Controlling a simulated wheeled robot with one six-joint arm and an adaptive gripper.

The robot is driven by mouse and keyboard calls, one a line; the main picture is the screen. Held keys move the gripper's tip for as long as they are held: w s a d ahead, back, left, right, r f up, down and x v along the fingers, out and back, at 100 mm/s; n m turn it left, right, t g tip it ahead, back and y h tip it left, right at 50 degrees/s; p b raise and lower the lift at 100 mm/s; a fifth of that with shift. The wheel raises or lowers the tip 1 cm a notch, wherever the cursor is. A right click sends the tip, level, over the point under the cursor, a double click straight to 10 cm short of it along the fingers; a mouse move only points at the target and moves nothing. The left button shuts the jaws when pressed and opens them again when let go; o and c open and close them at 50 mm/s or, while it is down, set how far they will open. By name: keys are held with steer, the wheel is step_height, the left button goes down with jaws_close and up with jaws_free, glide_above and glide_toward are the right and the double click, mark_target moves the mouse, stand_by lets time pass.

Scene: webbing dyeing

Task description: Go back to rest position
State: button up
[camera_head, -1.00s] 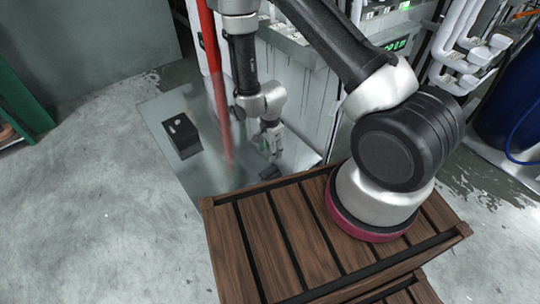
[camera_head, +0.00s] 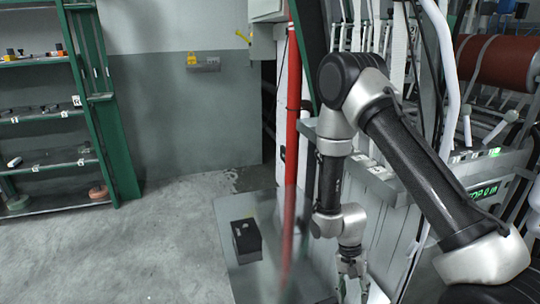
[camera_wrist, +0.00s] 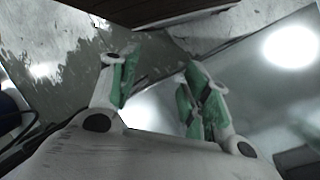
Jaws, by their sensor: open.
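My gripper (camera_head: 352,284) hangs at the end of my arm near the lower edge of the head view, over the shiny metal plate beside the machine. In the wrist view my gripper (camera_wrist: 155,95) shows its green-padded fingers spread apart with nothing between them. It is open and empty. In the head view the fingertips are partly cut off by the lower edge.
A black box (camera_head: 246,240) sits on the shiny plate (camera_head: 262,278). A red post (camera_head: 291,140) stands close left of my arm. The machine panel (camera_head: 470,180) is on the right. Green shelves (camera_head: 90,100) stand at the left. The grey floor (camera_head: 180,250) between is clear.

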steer(key=s+d+r+n+t, duration=0.2)
steer(key=s+d+r, duration=0.1)
steer(key=r, duration=1.2)
steer(key=s+d+r+n+t+y, duration=0.1)
steer(key=s+d+r+n+t, duration=0.1)
steer(key=r, duration=1.3)
steer(key=s+d+r+n+t, duration=0.2)
steer(key=s+d+r+t, duration=0.2)
steer(key=r, duration=1.1)
steer(key=shift+s+d, duration=0.85)
steer(key=shift+d, duration=0.4)
